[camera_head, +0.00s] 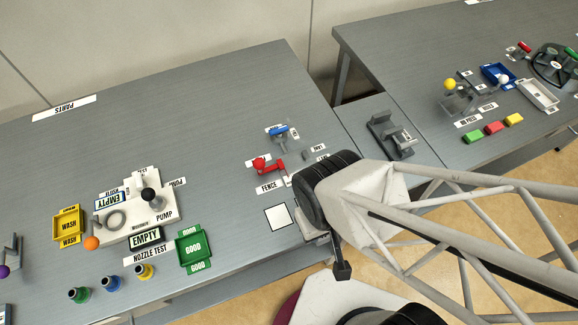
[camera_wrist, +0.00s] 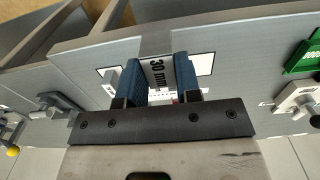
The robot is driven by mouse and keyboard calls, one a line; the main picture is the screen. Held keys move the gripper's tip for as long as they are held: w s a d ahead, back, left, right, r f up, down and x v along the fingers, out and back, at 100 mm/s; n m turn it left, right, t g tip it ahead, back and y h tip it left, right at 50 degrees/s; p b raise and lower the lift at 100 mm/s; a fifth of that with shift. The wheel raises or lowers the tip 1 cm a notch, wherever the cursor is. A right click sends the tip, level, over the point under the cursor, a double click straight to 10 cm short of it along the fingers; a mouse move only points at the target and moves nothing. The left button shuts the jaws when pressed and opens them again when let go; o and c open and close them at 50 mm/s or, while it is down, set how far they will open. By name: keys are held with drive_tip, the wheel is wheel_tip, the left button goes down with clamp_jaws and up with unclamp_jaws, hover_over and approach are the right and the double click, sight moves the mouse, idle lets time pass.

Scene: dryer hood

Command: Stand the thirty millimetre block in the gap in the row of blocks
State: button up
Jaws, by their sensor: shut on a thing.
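The block's lower part is hidden between the pads and the dark gripper body. In the head view my arm covers the gripper's fingertips and the block. I cannot make out the row of blocks or its gap clearly in either view.
A red fence piece (camera_head: 262,165) and a blue-topped device (camera_head: 280,133) stand left of my arm. A white square (camera_head: 278,217) lies on the grey table near its front edge. The green GOOD tray (camera_head: 192,248) is further left. The table's back middle is clear.

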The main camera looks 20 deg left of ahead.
drive_tip(key=s+d, duration=0.2)
drive_tip(key=s, duration=0.4)
drive_tip(key=shift+s+d+f, duration=0.2)
drive_tip(key=shift+d+f, duration=0.15)
drive_tip(key=shift+f, duration=0.05)
drive_tip(key=shift+w+a, duration=0.15)
drive_tip(key=shift+a, duration=0.05)
idle(0.3)
drive_tip(key=shift+w+a+f, duration=0.25)
drive_tip(key=shift+w+a, duration=1.2)
drive_tip(key=shift+a, duration=0.7)
drive_tip(key=shift+w+a+f, duration=0.25)
drive_tip(key=shift+w+a, duration=1.2)
drive_tip(key=shift+a, duration=0.7)
drive_tip(key=shift+w+a+f, duration=0.25)
drive_tip(key=shift+w+a, duration=1.2)
drive_tip(key=shift+a, duration=0.7)
drive_tip(key=shift+f, duration=1.75)
drive_tip(key=shift+f, duration=0.15)
